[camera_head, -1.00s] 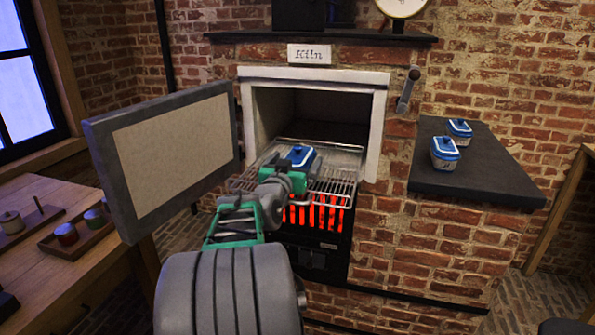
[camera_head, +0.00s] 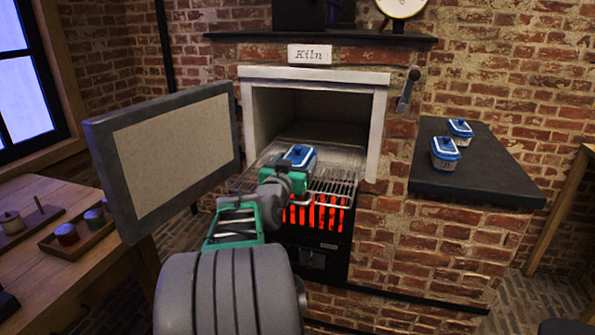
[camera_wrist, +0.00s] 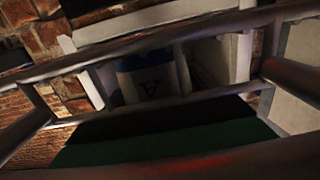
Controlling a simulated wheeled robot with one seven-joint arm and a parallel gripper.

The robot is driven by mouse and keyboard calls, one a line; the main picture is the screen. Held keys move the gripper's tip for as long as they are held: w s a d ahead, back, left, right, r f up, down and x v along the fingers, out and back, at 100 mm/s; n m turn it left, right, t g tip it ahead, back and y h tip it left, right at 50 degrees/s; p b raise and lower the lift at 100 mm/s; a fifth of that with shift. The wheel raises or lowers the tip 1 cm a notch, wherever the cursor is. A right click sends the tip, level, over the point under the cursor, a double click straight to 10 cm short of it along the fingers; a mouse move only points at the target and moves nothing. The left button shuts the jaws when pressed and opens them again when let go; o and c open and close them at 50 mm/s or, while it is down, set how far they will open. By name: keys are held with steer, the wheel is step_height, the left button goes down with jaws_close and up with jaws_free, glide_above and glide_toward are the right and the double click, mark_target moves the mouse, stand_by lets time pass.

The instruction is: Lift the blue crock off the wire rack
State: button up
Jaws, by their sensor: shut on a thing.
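The blue crock (camera_head: 301,158), with a blue lid and pale trim, is at the kiln mouth over the wire rack (camera_head: 336,190). My gripper (camera_head: 291,177) is at its near side, shut on it. The gripper's green parts hide the crock's lower front, so I cannot tell whether its base touches the rack.
The open kiln door (camera_head: 165,155) stands close on the left of my arm. Glowing red bars (camera_head: 312,216) are below the rack. Two similar crocks (camera_head: 445,153) stand on the dark shelf (camera_head: 475,180) at right. Its front is clear. A wooden table (camera_head: 55,240) is at left.

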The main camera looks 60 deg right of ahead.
steer(key=c, duration=0.5)
steer(key=shift+r, duration=0.15)
steer(key=shift+c, duration=0.3)
steer(key=shift+r, duration=0.1)
